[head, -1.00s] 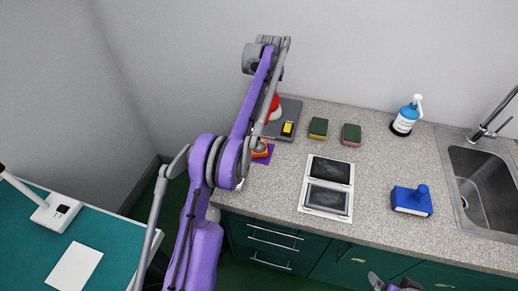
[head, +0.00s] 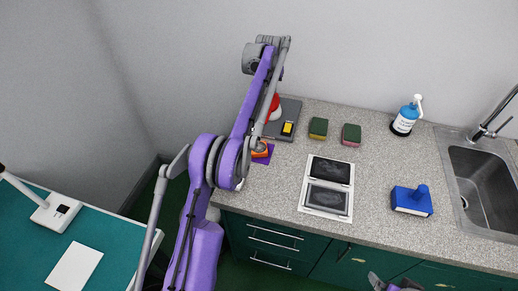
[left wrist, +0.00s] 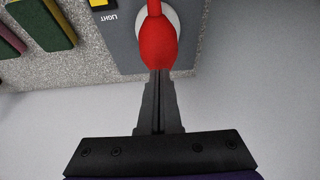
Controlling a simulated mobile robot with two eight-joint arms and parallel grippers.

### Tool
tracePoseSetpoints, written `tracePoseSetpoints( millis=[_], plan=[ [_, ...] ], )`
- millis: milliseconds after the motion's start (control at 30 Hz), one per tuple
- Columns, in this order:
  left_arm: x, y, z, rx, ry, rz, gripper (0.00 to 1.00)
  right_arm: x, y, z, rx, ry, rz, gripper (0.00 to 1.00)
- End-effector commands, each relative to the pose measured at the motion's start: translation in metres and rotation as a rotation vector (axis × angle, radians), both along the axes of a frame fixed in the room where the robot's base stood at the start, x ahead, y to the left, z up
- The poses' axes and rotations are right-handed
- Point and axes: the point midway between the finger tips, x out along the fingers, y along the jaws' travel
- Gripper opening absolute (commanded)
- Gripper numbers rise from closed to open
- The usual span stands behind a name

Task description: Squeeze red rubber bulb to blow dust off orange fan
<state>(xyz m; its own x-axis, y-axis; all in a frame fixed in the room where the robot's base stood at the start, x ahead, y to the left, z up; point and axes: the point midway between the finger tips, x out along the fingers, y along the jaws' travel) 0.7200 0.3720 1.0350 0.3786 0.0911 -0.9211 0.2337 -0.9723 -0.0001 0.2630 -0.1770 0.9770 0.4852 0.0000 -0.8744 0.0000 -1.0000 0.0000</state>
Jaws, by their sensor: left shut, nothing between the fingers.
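The red rubber bulb (head: 275,106) stands on a grey base (head: 292,108) at the back left of the counter. It also shows in the left wrist view (left wrist: 158,45), with its rounded end just beyond my fingertips. My left gripper (left wrist: 158,76) is shut, with its fingers together and nothing between them. The tips meet the bulb's end in that picture; whether they touch it I cannot tell. In the head view my left arm hides the gripper and part of the bulb. The orange fan (head: 261,150) lies on a purple mat (head: 268,156), partly hidden by my arm.
A yellow switch (head: 288,128) sits on the grey base. A teal table (head: 25,255) is at left.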

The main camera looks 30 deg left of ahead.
Motion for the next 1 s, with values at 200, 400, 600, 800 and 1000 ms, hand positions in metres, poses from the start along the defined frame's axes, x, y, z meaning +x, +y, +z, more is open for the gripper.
tracePoseSetpoints(
  millis=[200,400,600,800,1000],
  plan=[
    [0.0,0.0,-0.005,0.0,0.001,0.0,0.0,-0.001,0.0,-0.002,0.0,0.002,0.0,1.0],
    [0.0,0.0,-0.015,0.0,0.001,0.0,0.0,-0.003,0.0,-0.006,0.0,0.006,0.0,1.0],
    [0.0,0.0,-0.026,0.0,0.001,0.0,0.0,-0.005,0.0,-0.01,0.0,0.009,0.0,1.0],
    [0.0,0.0,-0.036,0.0,0.002,0.0,0.0,-0.006,0.0,-0.014,0.0,0.012,0.0,1.0],
    [0.0,0.0,-0.031,0.0,0.002,0.0,0.0,-0.005,0.0,-0.01,0.0,0.009,0.0,1.0]
  ],
)
